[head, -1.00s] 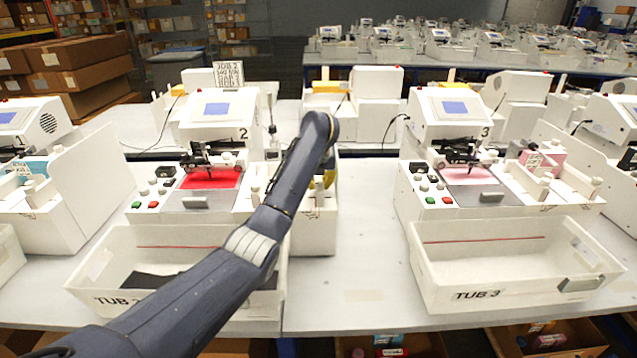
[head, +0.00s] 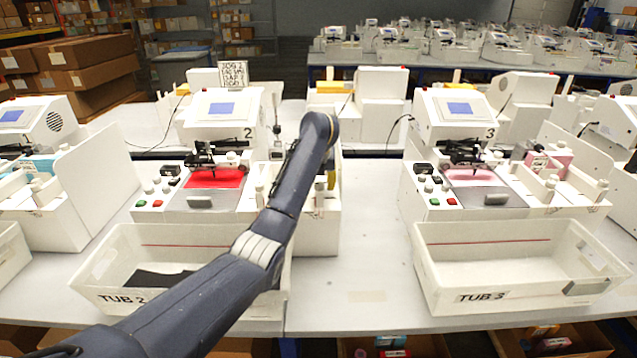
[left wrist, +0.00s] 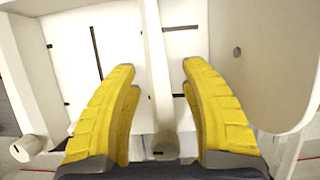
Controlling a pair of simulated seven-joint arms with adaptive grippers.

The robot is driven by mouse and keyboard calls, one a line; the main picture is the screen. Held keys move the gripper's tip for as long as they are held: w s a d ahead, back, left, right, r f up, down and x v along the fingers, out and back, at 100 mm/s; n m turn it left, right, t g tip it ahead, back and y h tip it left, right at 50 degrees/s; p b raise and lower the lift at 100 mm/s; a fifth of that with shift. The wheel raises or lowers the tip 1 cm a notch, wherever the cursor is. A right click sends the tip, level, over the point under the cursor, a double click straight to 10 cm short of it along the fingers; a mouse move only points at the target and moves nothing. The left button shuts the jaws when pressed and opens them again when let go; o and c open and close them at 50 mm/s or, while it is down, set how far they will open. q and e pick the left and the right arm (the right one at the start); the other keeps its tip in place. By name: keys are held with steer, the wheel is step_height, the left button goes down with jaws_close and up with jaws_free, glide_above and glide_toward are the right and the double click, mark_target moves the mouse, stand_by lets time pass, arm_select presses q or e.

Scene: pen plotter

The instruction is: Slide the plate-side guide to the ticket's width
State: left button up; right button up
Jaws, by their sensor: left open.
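My left gripper (left wrist: 160,95) is open, with its two yellow fingers pointing away on either side of a narrow upright white wall, which looks like the guide (left wrist: 158,70). A gap shows on each side, so the fingers do not appear to touch it. A round white knob (left wrist: 165,146) stands at the guide's near end. A pale bed (left wrist: 78,50) with dark marks lies below; I cannot tell whether a ticket lies on it. In the head view my arm covers most of this feeder at machine 2 (head: 218,115), and only a bit of yellow finger shows. My right gripper is out of view.
A tall white side wall (left wrist: 270,50) stands close to the right of the fingers, and another wall (left wrist: 25,80) stands to the left. Tub 2 (head: 110,275) sits under my forearm. Tub 3 (head: 520,293) stands to the right, with bare table between the tubs.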

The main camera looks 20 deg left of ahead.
arm_select(q)
steer(key=shift+r, duration=0.1)
steer(key=shift+v, duration=5.9)
